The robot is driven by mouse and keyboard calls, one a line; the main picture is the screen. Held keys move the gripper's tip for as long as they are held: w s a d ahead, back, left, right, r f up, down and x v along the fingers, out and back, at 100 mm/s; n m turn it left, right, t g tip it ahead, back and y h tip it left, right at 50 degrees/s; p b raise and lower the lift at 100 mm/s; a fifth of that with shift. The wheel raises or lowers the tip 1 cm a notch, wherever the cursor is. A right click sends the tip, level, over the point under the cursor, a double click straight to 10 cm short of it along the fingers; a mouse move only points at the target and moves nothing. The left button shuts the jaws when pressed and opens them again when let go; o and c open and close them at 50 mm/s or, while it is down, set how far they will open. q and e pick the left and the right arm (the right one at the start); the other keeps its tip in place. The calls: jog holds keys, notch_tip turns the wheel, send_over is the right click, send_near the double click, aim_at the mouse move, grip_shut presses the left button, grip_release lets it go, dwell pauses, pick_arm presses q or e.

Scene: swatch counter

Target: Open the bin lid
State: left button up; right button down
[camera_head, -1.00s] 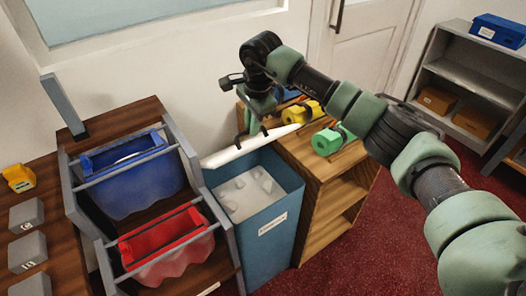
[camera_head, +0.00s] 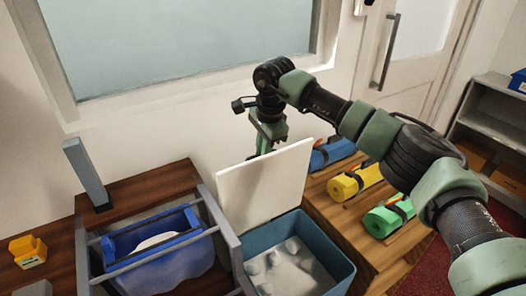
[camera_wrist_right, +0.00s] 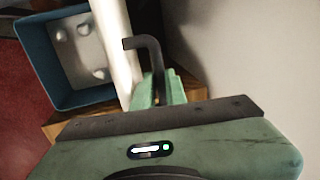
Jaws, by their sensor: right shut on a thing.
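The bin (camera_head: 335,268) is a blue box with pale lumps inside, low in the middle of the head view. Its white lid (camera_head: 262,188) stands up steeply at the back, leaving the mouth uncovered. In the right wrist view the lid (camera_wrist_right: 118,45) shows nearly edge-on between the open bin (camera_wrist_right: 50,92) and a dark bent piece at my gripper (camera_wrist_right: 140,45). My left gripper is out of view.
A wooden shelf to the right of the bin holds blue (camera_head: 332,153), yellow (camera_head: 356,182) and green (camera_head: 388,218) rolls. A rack with a blue fabric holder (camera_head: 165,265) stands to the left. The wall is close behind the lid.

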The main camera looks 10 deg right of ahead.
jog(key=shift+w+f, duration=0.1)
jog(key=shift+f, duration=0.3)
jog(key=c, duration=1.5)
grip_release()
jog(key=shift+w, duration=0.1)
jog(key=shift+o, duration=0.2)
jog(key=shift+w, duration=0.1)
jog(key=shift+r, duration=0.15)
jog(key=b+v, duration=0.1)
jog(key=v, duration=0.6)
jog(key=shift+r, duration=0.3)
